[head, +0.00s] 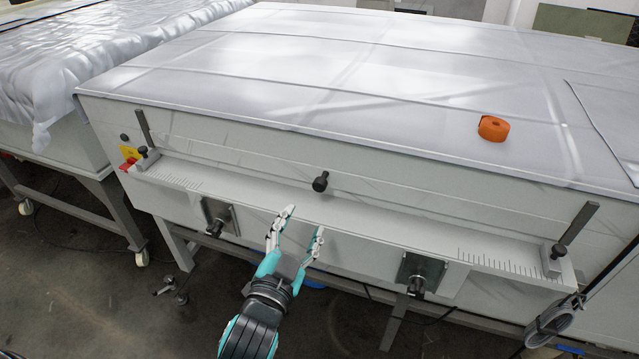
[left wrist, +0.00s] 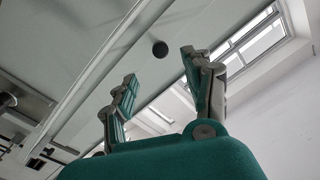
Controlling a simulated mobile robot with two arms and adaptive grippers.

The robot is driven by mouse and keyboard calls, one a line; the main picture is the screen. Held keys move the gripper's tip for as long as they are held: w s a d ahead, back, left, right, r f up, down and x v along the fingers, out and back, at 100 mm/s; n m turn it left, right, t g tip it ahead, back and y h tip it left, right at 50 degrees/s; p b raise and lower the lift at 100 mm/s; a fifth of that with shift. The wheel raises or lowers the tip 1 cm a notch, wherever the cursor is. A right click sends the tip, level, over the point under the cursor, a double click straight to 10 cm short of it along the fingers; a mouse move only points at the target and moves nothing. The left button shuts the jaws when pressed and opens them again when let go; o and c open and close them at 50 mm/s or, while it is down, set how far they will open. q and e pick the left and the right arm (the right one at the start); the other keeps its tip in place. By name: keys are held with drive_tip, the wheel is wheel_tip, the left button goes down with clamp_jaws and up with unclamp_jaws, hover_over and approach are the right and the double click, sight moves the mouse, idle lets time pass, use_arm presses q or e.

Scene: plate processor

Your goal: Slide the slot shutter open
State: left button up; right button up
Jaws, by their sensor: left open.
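The plate processor's slot shutter (head: 262,165) is a long pale panel along the front of the machine, above a ledge with ruler marks. A black knob (head: 320,181) sticks out near its middle. In the left wrist view a round dark knob (left wrist: 160,48) shows beyond the fingertips, between them. My left gripper (head: 304,220) is open and empty, below and a little left of the knob in the head view, apart from it. Its two fingers also show in the left wrist view (left wrist: 158,68). My right gripper is not in view.
The ledge (head: 390,232) runs below the panel, with upright guides (head: 574,228) at its ends. Two black-knobbed latches (head: 415,275) sit under it. An orange tape roll (head: 493,128) lies on the covered top. A covered table stands at left.

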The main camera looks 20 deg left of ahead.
sight(318, 189)
use_arm(q)
drive_tip(key=w+p, duration=0.1)
drive_tip(key=w, duration=1.1)
drive_tip(key=shift+w+a, duration=0.1)
drive_tip(key=shift+w, duration=0.15)
clamp_jaws()
